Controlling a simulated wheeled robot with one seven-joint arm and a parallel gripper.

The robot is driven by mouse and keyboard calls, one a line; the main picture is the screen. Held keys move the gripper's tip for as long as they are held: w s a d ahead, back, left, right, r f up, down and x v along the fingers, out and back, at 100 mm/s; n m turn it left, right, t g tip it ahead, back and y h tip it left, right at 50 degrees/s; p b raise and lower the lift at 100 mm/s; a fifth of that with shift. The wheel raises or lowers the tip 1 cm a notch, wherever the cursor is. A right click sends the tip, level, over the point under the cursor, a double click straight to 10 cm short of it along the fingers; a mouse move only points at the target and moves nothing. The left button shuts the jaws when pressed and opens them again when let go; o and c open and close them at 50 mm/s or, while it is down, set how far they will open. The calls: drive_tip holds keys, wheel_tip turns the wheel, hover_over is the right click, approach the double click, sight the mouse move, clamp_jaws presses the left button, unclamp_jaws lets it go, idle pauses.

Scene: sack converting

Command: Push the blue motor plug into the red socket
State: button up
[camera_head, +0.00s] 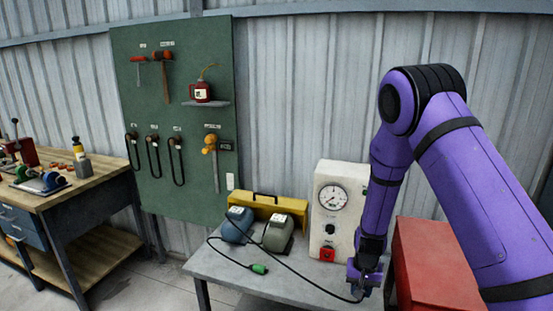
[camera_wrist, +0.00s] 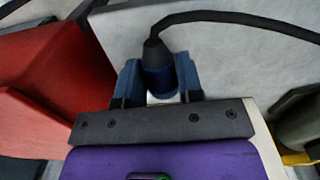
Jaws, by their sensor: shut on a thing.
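The blue motor plug (camera_wrist: 160,72) is between my gripper's two fingers in the wrist view, with its black cable leaving from the end away from the palm. My gripper (camera_head: 362,284) is shut on it above the right part of the grey table, and the fingers also show in the wrist view (camera_wrist: 157,80). The red socket (camera_head: 327,254) is low on the front of the cream box with a gauge (camera_head: 326,225), left of my gripper in the head view. Plug and socket are apart. The socket face does not show in the wrist view.
A blue motor (camera_head: 237,224) and a grey-green motor (camera_head: 279,233) stand on the grey table (camera_head: 215,266). A green plug (camera_head: 259,269) lies in front of them. A yellow toolbox (camera_head: 266,204) stands behind. A red cabinet (camera_head: 435,262) is close at my gripper's right.

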drive_tip(key=w+d+r+n, duration=0.1)
drive_tip(key=d+r+n, duration=0.2)
drive_tip(key=d+r, duration=0.1)
drive_tip(key=shift+w+d, duration=0.4)
drive_tip(key=shift+d, duration=0.4)
drive_tip(key=shift+a, duration=0.1)
